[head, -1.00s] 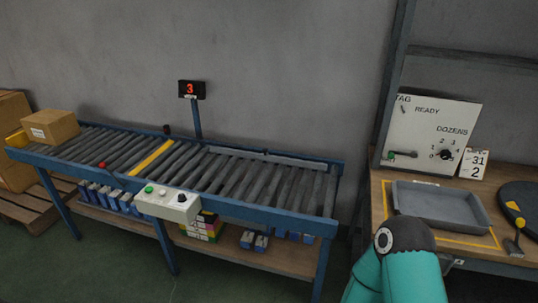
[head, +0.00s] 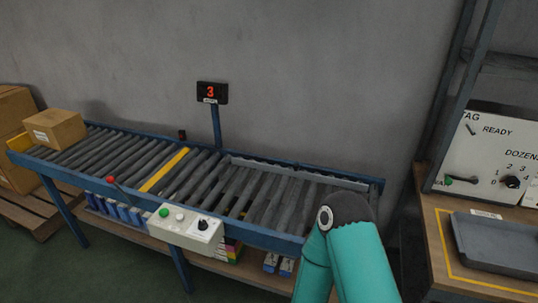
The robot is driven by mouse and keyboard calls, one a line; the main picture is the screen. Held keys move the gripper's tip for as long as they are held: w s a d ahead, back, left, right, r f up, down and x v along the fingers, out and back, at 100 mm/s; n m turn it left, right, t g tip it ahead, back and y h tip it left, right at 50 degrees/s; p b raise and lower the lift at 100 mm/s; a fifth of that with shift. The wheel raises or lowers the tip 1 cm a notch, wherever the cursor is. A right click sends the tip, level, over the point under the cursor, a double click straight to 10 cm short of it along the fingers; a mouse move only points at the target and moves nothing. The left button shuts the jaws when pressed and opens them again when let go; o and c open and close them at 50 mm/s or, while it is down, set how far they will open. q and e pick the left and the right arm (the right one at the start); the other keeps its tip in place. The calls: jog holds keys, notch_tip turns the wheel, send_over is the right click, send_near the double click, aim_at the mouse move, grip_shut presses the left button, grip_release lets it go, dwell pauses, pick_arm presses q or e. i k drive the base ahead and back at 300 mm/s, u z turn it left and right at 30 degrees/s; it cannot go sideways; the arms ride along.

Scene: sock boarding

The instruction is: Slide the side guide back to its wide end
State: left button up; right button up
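A long grey rail (head: 300,173), which looks like the side guide, runs along the far edge of the roller conveyor (head: 268,228) over its right part. I cannot tell exactly where it stands in its travel. A teal arm link of mine with a dark joint cap rises in front of the conveyor's right end and hides some of the rollers there. Neither of my grippers shows in the head view.
A cardboard box (head: 55,129) sits on the conveyor's left end. A control box (head: 186,228) with buttons and a knob hangs on the near side. A display (head: 212,93) reading 3 stands behind. A workbench with a grey tray (head: 500,243) is at right.

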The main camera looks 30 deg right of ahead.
aim_at(295, 173)
jog(key=z, duration=0.05)
jog(key=i, duration=0.9)
jog(key=z, duration=0.55)
